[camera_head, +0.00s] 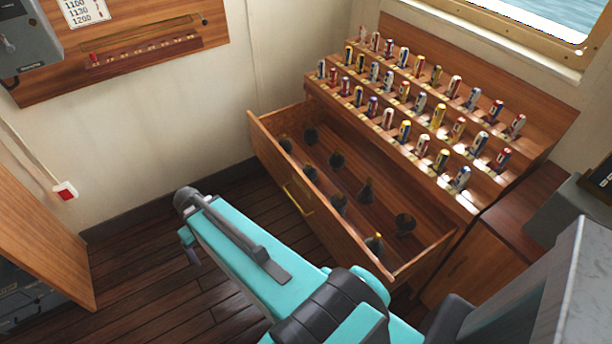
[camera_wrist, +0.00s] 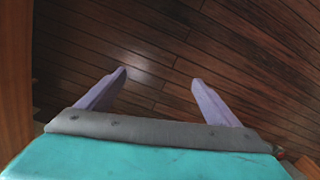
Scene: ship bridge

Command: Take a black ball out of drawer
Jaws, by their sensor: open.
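The wooden drawer (camera_head: 275,165) is pulled open below the stepped rack in the head view. One near the front right (camera_head: 374,244) shows a yellowish spot. My gripper (camera_wrist: 160,76) is open and empty in the wrist view, above the plank floor. No ball shows between its fingers. My teal arm reaches left in front of the drawer; its fingers are not clear there.
The stepped rack (camera_head: 440,112) holds rows of upright cans or batteries behind the drawer. A yellow handle (camera_head: 298,199) is on the drawer front. A wooden panel (camera_head: 40,235) stands at left. The dark plank floor (camera_head: 140,255) between is clear.

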